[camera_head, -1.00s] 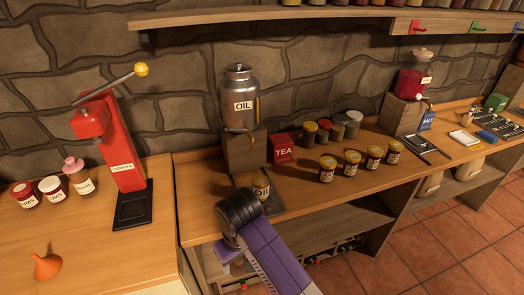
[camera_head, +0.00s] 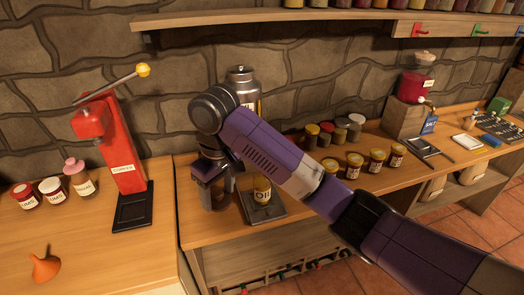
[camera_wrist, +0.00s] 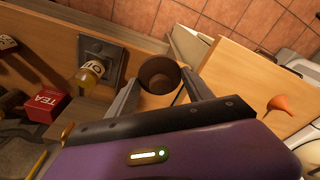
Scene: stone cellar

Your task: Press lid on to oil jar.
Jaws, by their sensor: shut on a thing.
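The oil jar (camera_head: 262,190), a small glass jar of yellow oil with a pale label, stands upright on a dark square plate (camera_head: 274,211) at the counter's front. It also shows in the wrist view (camera_wrist: 92,75). My gripper (camera_head: 214,198) points down just left of the jar, apart from it. In the wrist view my gripper (camera_wrist: 158,92) is shut on a brown, round, hollow thing (camera_wrist: 159,74), dark inside. I cannot tell whether this is the lid. No separate loose lid shows clearly.
The steel oil tank (camera_head: 240,76) stands behind my arm, partly hidden. Several filled jars (camera_head: 355,164) stand to the right. A red corker (camera_head: 121,150) and an orange funnel (camera_head: 46,267) are on the left counter. The red tea box (camera_wrist: 45,104) shows in the wrist view.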

